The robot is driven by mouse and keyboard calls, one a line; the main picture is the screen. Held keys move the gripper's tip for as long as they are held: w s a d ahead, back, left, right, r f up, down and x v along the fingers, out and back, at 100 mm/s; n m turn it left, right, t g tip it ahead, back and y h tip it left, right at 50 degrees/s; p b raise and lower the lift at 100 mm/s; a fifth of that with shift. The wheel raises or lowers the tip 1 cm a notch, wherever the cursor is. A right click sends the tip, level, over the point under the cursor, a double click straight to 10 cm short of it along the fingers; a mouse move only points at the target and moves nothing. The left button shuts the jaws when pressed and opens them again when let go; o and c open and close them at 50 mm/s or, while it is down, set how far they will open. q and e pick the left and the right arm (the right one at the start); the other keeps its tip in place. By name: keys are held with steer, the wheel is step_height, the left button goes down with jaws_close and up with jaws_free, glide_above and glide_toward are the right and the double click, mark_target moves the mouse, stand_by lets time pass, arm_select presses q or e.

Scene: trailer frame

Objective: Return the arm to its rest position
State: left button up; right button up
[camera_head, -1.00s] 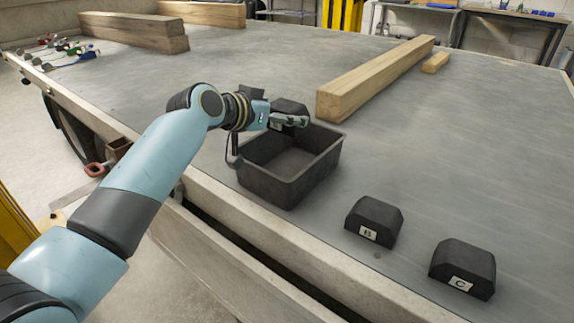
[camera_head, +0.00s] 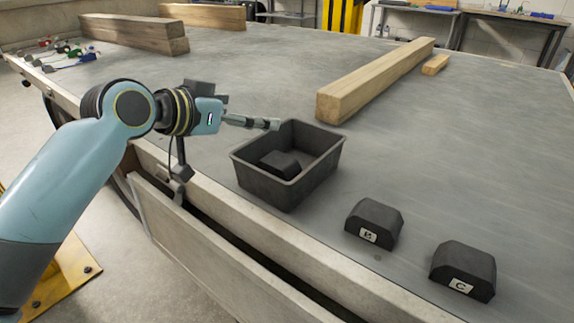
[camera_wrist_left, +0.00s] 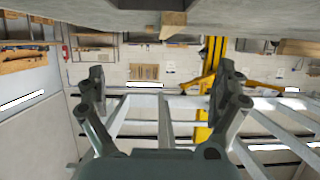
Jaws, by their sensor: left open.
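My left arm comes in from the left in the head view. Its gripper (camera_head: 272,124) is above the rear left rim of a black bin, pointing right, and holds nothing. In the left wrist view the two fingers of the left gripper (camera_wrist_left: 162,85) stand wide apart with nothing between them. My right gripper is not in view.
The black bin (camera_head: 325,160) stands near the trailer's edge with a dark block (camera_head: 280,164) inside. Block B (camera_head: 374,222) and block C (camera_head: 463,268) sit to its right. A long timber beam (camera_head: 375,78) lies behind. The grey deck (camera_head: 480,150) on the right is clear.

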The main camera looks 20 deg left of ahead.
arm_select(q)
steer(key=shift+s+a+r, duration=0.1)
steer(key=shift+s+r, duration=0.1)
steer(key=shift+s, duration=0.25)
steer(key=s+a+f+n+g+y, duration=0.1)
steer(key=s+f+g+y, duration=0.2)
steer(key=s, duration=0.8)
steer(key=s+a+f+n+g+y, duration=0.15)
steer(key=s+f+g, duration=0.35)
steer(key=s, duration=0.6)
steer(key=s+a+f+n+g+y, duration=0.15)
steer(key=s+f, duration=0.35)
steer(key=s, duration=0.5)
step_height(320, 180, down, 26)
steer(key=s+a+g, duration=0.2)
steer(key=s+a, duration=0.1)
steer(key=s+f, duration=1.5)
steer(key=s, duration=0.3)
steer(key=shift+s+a+f+g+h, duration=0.15)
steer(key=shift+a+f+g+h, duration=0.05)
steer(key=shift+a+g+h, duration=0.15)
